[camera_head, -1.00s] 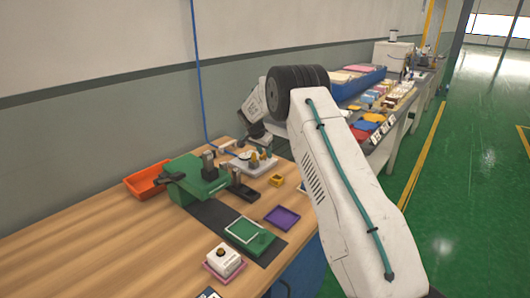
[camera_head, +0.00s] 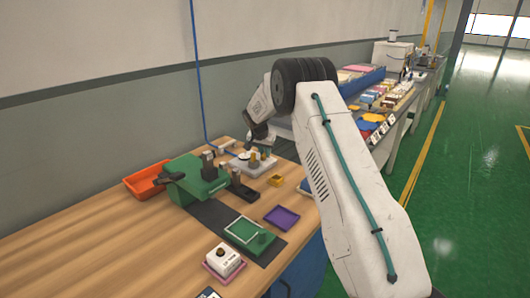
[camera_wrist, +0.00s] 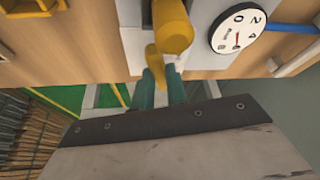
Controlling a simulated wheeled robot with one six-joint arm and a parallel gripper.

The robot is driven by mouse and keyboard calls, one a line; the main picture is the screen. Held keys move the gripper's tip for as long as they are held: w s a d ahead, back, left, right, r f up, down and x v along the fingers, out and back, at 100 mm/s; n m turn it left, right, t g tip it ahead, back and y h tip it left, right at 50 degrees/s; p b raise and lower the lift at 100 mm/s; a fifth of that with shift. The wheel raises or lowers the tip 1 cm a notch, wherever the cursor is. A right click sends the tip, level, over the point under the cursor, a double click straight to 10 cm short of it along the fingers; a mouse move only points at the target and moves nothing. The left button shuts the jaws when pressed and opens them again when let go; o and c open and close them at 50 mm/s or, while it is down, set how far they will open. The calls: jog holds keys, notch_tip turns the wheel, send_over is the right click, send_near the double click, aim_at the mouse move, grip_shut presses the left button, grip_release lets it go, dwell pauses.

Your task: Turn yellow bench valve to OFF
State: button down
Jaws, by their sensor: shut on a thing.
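The yellow bench valve (camera_wrist: 172,28) fills the top middle of the wrist view, with its yellow handle (camera_wrist: 154,60) reaching down between my fingertips. My gripper (camera_wrist: 160,78) has teal fingers and is shut on this handle. The fingers hide part of the handle. A round white gauge (camera_wrist: 238,29) with a red needle is just right of the valve. In the head view the valve's pale base plate (camera_head: 246,170) is on the wooden bench near the wall, and my gripper (camera_head: 263,150) is over it, small and partly hidden.
A green machine (camera_head: 190,180) and an orange tray (camera_head: 143,184) are left of the valve on the bench (camera_head: 110,250). A small yellow block (camera_head: 276,180), a purple tray (camera_head: 281,217) and a green tray (camera_head: 243,232) are nearer. The bench's left front is clear.

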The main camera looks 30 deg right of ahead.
jog(key=n+t+y, duration=0.1)
jog(key=n, duration=0.2)
jog(key=n+y, duration=0.1)
jog(key=n, duration=0.3)
jog(key=shift+d+r+t, duration=0.15)
jog(key=shift+d+t, duration=0.05)
jog(key=shift+t, duration=0.2)
jog(key=n+y, duration=0.1)
jog(key=n, duration=0.2)
jog(key=shift+d+n+y, duration=0.1)
jog(key=shift+n+y, duration=0.2)
jog(key=shift+n, duration=0.1)
jog(key=shift+n+y, duration=0.7)
jog(key=shift+n, duration=1.2)
jog(key=shift+d, duration=0.1)
jog(key=c, duration=1.4)
grip_release()
jog(key=v, duration=0.7)
jog(key=shift+r, duration=0.35)
jog(key=shift+s+d, duration=0.1)
jog(key=shift+s, duration=0.05)
